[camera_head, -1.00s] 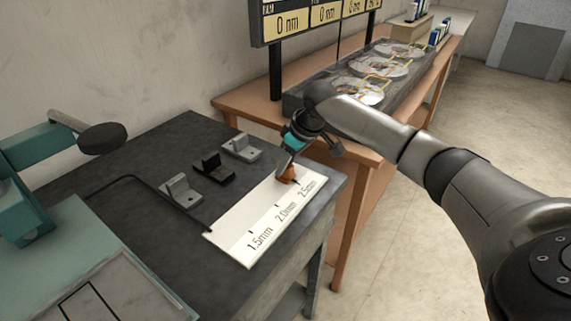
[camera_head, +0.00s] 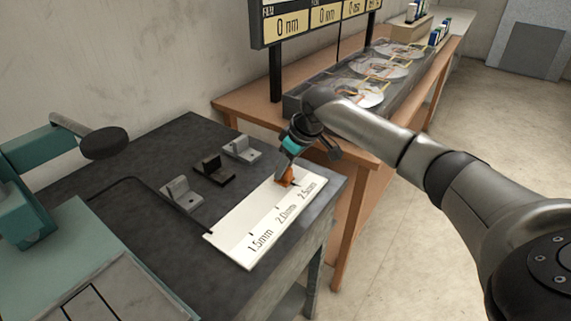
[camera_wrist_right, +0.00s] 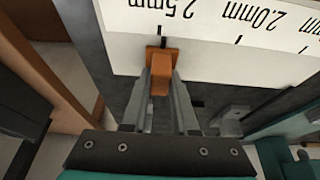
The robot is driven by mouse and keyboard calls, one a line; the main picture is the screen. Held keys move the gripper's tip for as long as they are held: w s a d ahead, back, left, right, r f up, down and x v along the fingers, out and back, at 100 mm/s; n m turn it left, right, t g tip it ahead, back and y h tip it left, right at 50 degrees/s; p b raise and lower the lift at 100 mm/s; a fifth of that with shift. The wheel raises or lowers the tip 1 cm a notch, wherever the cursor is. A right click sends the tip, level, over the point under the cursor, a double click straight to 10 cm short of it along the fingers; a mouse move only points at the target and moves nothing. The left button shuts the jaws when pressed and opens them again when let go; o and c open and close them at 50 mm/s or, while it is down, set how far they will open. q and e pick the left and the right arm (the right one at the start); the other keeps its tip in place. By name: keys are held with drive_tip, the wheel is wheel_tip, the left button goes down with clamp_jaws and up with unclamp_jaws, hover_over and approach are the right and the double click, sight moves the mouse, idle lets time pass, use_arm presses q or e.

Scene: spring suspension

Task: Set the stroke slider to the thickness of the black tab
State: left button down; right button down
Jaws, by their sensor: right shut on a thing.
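The orange stroke slider (camera_head: 285,182) stands at the white scale plate (camera_head: 228,237) marked 1.5mm, 2.0mm and 2.5mm. In the right wrist view the slider (camera_wrist_right: 160,72) lines up with the 2.5mm tick, away from the 2.0mm tick. My right gripper (camera_head: 288,169) is shut on the slider; its fingers (camera_wrist_right: 160,88) flank it in the wrist view. The black tab (camera_head: 211,171) stands on the dark bench top between two grey tabs (camera_head: 181,194) (camera_head: 241,150). My left gripper is not in view.
Teal equipment with a black round pad (camera_head: 103,141) stands at the left. Behind my right arm, a wooden table (camera_head: 232,104) carries a long dark unit with several discs (camera_head: 379,68). A display (camera_head: 290,25) reads 0 nm. The dark bench top (camera_head: 150,160) has free room.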

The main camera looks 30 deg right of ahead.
drive_tip(key=s+a+p, duration=0.1)
drive_tip(key=a+p, duration=0.1)
drive_tip(key=s+a+p, duration=0.1)
drive_tip(key=a+p, duration=0.1)
drive_tip(key=p, duration=0.1)
drive_tip(key=a+p, duration=0.2)
drive_tip(key=shift+s+a+r+p, duration=0.25)
drive_tip(key=shift+s+p, duration=0.1)
drive_tip(key=shift+s, duration=0.05)
drive_tip(key=p, duration=0.7)
approach(229, 223)
drive_tip(key=f, duration=0.1)
drive_tip(key=w+d+f, duration=0.1)
drive_tip(key=f, duration=0.1)
drive_tip(key=w+f, duration=0.1)
drive_tip(key=shift+w+d+f, duration=0.2)
drive_tip(key=shift+w+f, duration=0.05)
drive_tip(key=shift+f, duration=0.05)
drive_tip(key=shift+s+a+p, duration=0.3)
drive_tip(key=shift+a+p, duration=0.1)
drive_tip(key=shift+a, duration=0.45)
drive_tip(key=shift+a+f, duration=0.15)
drive_tip(key=shift+s, duration=0.1)
drive_tip(key=c, duration=0.7)
unclamp_jaws()
drive_tip(key=shift+a, duration=0.1)
